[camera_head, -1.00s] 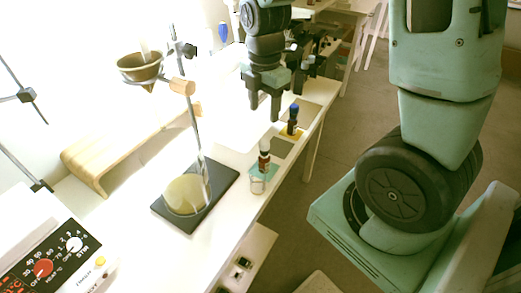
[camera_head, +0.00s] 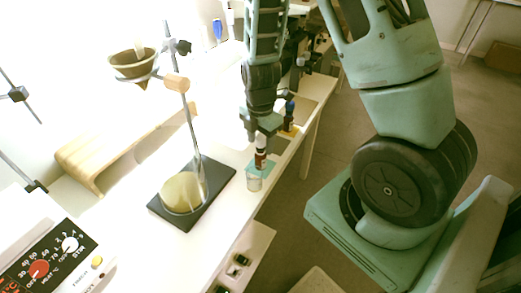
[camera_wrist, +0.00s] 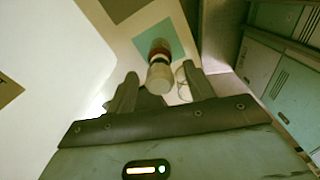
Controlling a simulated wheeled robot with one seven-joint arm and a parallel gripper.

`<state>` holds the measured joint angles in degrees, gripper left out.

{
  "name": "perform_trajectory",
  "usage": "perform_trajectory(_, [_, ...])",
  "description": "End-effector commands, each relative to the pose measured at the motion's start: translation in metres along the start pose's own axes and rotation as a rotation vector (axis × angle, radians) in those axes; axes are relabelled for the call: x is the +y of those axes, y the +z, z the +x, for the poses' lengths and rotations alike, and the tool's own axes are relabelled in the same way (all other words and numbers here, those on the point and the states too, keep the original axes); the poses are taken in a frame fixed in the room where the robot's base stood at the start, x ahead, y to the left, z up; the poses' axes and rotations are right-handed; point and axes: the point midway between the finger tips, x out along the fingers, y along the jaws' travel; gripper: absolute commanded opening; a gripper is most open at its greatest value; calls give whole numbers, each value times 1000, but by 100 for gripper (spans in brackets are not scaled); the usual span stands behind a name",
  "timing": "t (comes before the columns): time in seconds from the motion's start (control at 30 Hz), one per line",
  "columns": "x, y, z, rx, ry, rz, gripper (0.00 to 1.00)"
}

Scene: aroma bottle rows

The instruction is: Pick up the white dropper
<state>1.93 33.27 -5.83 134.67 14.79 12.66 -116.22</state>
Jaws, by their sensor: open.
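The white dropper (camera_head: 261,140) is the pale top of a small dark red bottle (camera_head: 260,159) standing upright on a teal square (camera_head: 249,166) near the table's right edge. My gripper (camera_head: 262,128) is just above and around the dropper's top in the head view, pointing down. In the wrist view the dropper (camera_wrist: 160,78) lies between the fingers of my open gripper (camera_wrist: 162,88), a little beyond their tips, with the bottle on the teal square (camera_wrist: 176,40). I cannot tell whether a finger touches it.
A small glass beaker (camera_head: 254,184) stands close in front of the bottle. At left are a ring stand on a dark base (camera_head: 213,199), a funnel (camera_head: 134,66) and a hotplate (camera_head: 52,268).

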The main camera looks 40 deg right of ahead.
Motion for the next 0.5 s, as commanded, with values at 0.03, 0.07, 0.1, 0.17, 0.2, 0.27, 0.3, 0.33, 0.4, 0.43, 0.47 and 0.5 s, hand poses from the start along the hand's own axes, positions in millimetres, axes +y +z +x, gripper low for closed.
perform_trajectory(0.03, [0, 0, 2, 0, 0, 2, 53])
perform_trajectory(0.07, [0, 0, 3, 0, 1, 2, 53])
perform_trajectory(0.1, [0, 0, 3, 0, 1, 2, 53])
perform_trajectory(0.17, [0, 0, 3, 0, 1, 1, 53])
perform_trajectory(0.2, [0, 0, 3, 0, 1, 1, 53])
perform_trajectory(0.27, [0, 0, 3, 0, 1, 1, 53])
perform_trajectory(0.3, [0, 0, 3, 0, 1, 1, 43])
perform_trajectory(0.33, [0, 0, 3, 0, 1, 1, 36])
perform_trajectory(0.4, [0, 0, 3, 0, 1, 1, 21])
perform_trajectory(0.43, [0, 0, 3, 0, 1, 1, 21])
perform_trajectory(0.47, [0, 0, 3, 0, 1, 1, 21])
perform_trajectory(0.5, [0, 0, 3, 0, 1, 1, 21])
